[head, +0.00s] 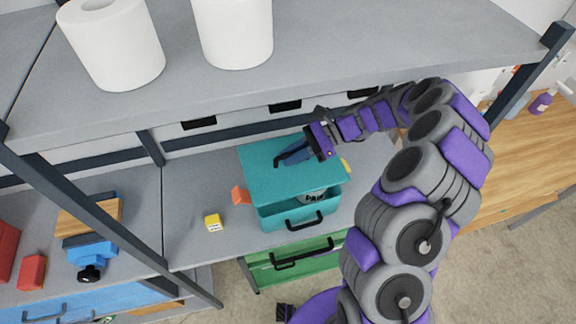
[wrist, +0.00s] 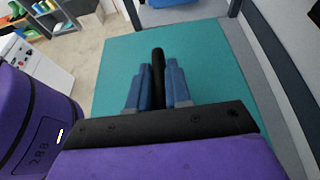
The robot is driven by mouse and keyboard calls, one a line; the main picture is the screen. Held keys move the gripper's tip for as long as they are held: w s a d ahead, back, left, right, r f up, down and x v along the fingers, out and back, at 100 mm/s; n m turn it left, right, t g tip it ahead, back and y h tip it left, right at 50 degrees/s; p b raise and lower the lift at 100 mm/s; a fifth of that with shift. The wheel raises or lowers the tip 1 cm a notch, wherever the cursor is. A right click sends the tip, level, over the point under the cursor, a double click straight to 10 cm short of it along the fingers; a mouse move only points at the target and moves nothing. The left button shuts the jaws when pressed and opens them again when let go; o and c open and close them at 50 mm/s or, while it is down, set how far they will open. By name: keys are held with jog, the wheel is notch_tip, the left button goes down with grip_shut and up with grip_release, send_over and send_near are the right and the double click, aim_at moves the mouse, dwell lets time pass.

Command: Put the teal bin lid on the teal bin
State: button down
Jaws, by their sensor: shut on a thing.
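The teal bin (head: 270,217) stands on the grey lower shelf in the head view, with a dark handle on its front. The teal bin lid (head: 262,183) is over the bin, tilted, with a gap at the front through which something inside shows. My gripper (head: 284,160) is above the lid, its blue fingers shut on the lid's black handle. In the wrist view the blue fingers (wrist: 158,85) sit on both sides of the black handle, with the teal lid (wrist: 115,65) below. Whether the lid's rear edge touches the bin is hidden.
A yellow block (head: 213,222) and an orange thing (head: 240,195) lie left of the bin. A green drawer (head: 290,262) is below. A dark post (head: 85,215) stands left.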

jog(key=shift+w, duration=0.2)
jog(key=shift+d+f, duration=0.15)
jog(key=shift+d, duration=0.4)
jog(key=shift+d+f+b, duration=0.25)
jog(key=shift+f+b, duration=0.2)
jog(key=shift+b, duration=0.2)
jog(key=f+b, duration=0.1)
jog(key=a+f+b, duration=0.1)
jog(key=f+b, duration=0.1)
jog(key=f, duration=0.1)
jog(key=shift+a, duration=0.4)
jog(key=shift+d+f+b, duration=0.25)
jog(key=shift+d+f, duration=0.1)
jog(key=shift+f, duration=0.25)
jog(key=shift+d+f+b, duration=0.25)
jog(key=shift+d+f, duration=0.1)
jog(key=shift+f, duration=0.2)
jog(key=shift+a+f, duration=0.1)
jog(key=shift+a, duration=0.4)
jog(key=shift+d, duration=0.4)
